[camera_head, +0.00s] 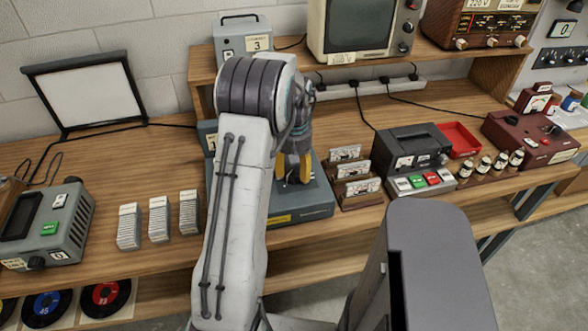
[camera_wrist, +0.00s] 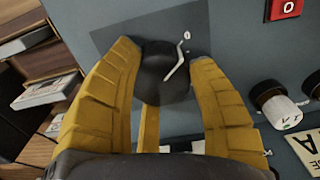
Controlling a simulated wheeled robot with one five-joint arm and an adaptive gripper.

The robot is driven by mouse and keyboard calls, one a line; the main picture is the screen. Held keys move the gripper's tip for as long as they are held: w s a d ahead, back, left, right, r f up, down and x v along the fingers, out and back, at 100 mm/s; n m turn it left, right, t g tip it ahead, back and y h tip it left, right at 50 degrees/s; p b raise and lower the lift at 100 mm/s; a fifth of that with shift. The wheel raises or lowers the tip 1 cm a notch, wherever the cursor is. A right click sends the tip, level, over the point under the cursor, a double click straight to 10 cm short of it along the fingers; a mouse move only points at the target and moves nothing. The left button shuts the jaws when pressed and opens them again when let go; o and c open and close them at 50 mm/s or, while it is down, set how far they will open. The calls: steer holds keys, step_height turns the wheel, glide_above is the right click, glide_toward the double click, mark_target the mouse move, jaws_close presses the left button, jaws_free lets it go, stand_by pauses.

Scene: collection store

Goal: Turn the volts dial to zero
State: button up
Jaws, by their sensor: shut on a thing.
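A blue-grey instrument box (camera_head: 305,207) stands on the wooden bench below my arm. My gripper (camera_head: 296,172) reaches down onto its top. In the wrist view, the yellow fingers of my gripper (camera_wrist: 170,85) are closed around a dark round dial (camera_wrist: 160,90), one finger on each side. A white pointer line on the dial runs up and right, its upper end close to a white 0 mark (camera_wrist: 187,34) on the panel. The dial's lettering is not visible, so I cannot read that it says volts. In the head view my arm and gripper hide the dial.
Near the gripper on the panel are a red square button (camera_wrist: 285,9) and a black-and-white knob (camera_wrist: 275,102). Card holders (camera_head: 358,188) stand just right of the box, and grey stacks (camera_head: 159,218) left. A dark meter unit (camera_head: 412,148) stands farther right.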

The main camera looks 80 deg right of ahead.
mark_target(294, 169)
steer(key=shift+a+f, duration=0.1)
steer(key=shift+f, duration=0.05)
steer(key=o, duration=1.2)
steer(key=shift+o, duration=0.2)
steer(key=shift+r, duration=0.25)
step_height(294, 169, up, 12)
steer(key=shift+f, duration=0.15)
